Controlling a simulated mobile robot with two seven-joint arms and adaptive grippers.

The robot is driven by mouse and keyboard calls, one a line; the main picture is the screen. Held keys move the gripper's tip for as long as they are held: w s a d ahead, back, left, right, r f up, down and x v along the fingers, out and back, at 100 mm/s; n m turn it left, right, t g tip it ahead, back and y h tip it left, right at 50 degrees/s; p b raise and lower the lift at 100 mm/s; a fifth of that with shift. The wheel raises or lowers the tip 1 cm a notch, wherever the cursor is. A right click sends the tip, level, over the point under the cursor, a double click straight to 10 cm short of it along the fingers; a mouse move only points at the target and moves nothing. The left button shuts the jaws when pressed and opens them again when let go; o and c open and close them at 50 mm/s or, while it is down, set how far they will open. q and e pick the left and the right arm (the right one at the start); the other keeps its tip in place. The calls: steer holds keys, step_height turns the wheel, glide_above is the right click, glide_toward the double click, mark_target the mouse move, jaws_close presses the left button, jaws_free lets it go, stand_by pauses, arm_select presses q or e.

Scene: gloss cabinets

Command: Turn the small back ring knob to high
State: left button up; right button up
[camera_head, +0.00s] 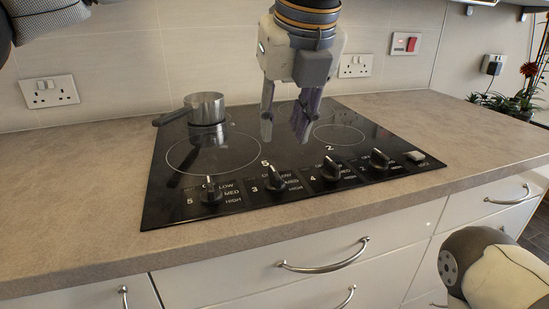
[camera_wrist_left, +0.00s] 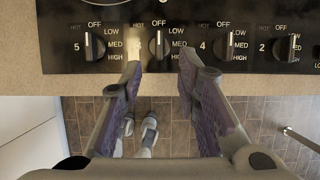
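The hob's front strip has a row of black knobs: knob 5 (camera_head: 210,192), knob 3 (camera_head: 275,178), knob 4 (camera_head: 331,168) and knob 2 (camera_head: 379,160). In the left wrist view knob 3 (camera_wrist_left: 159,45) stands upright, its pointer towards OFF. Which knob belongs to the small back ring cannot be told; the back rings are partly hidden by my gripper and a pan. My left gripper (camera_head: 286,122) is open and empty, fingers down, above the hob. In the wrist view its fingertips (camera_wrist_left: 160,66) flank knob 3 with gaps on both sides.
A metal pan (camera_head: 204,108) stands at the back left of the black hob (camera_head: 158,200). Drawers with bar handles (camera_head: 323,266) lie below the worktop (camera_head: 90,220). The worktop beside the hob is clear.

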mark_target(274, 172)
arm_select(q)
steer(key=b+x, duration=0.1)
steer(key=x, duration=0.9)
steer(key=shift+s, duration=0.15)
jaws_close()
